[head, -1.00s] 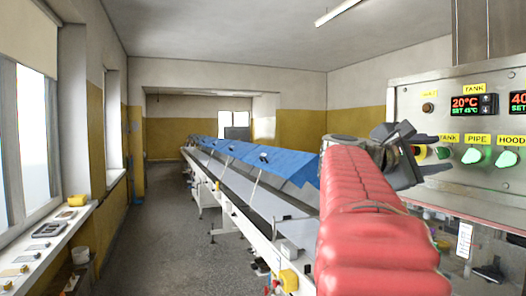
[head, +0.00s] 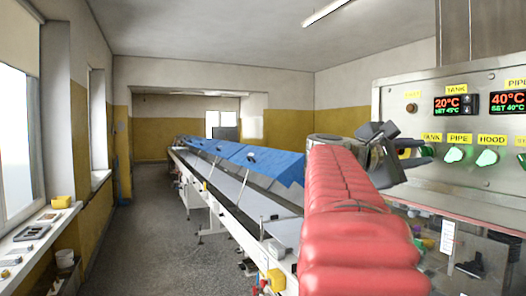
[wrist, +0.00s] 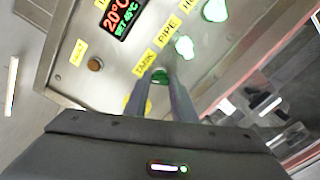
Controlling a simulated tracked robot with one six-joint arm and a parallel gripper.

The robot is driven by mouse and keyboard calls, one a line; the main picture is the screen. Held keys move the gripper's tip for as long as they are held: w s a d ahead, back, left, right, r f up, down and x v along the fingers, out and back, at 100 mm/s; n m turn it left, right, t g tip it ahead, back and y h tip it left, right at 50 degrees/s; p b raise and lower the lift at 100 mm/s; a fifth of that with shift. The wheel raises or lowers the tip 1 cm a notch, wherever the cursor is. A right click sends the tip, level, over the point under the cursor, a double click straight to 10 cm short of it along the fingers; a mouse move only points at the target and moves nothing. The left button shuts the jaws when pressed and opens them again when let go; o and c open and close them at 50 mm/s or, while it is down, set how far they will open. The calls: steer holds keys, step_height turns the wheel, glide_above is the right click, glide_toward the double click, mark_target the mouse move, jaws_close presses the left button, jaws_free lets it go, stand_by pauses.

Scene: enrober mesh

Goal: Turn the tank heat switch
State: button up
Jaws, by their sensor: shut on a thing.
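The tank heat switch is a green-lit knob (wrist: 160,76) under the lower yellow TANK label (wrist: 144,63) on the steel control panel (head: 395,96). In the wrist view my gripper (wrist: 166,78) has its two fingers at either side of this knob, shut on it. In the head view my gripper (head: 420,152) reaches the panel just below the TANK label, and its fingers largely hide the knob. The tank display (head: 455,104) reads 20°C with a set value of 45°C.
The lit PIPE knob (head: 453,155) and HOOD knob (head: 487,158) sit close to the right of the tank switch. A small amber button (head: 411,108) is above. A long conveyor with blue covers (head: 240,155) runs to the back; the floor at left is clear.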

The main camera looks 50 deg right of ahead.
steer(key=shift+f+m, duration=0.15)
steer(key=shift+m, duration=0.15)
steer(key=m, duration=0.5)
steer(key=shift+f+m, duration=0.1)
steer(key=shift+m, duration=0.2)
steer(key=m, duration=0.5)
steer(key=shift+f, duration=0.15)
steer(key=shift+m, duration=0.3)
steer(key=o, duration=1.1)
steer(key=shift+c, duration=0.2)
steer(key=shift+r, duration=0.2)
steer(key=v, duration=1.3)
steer(key=shift+w+a, duration=0.15)
steer(key=shift+a, duration=0.2)
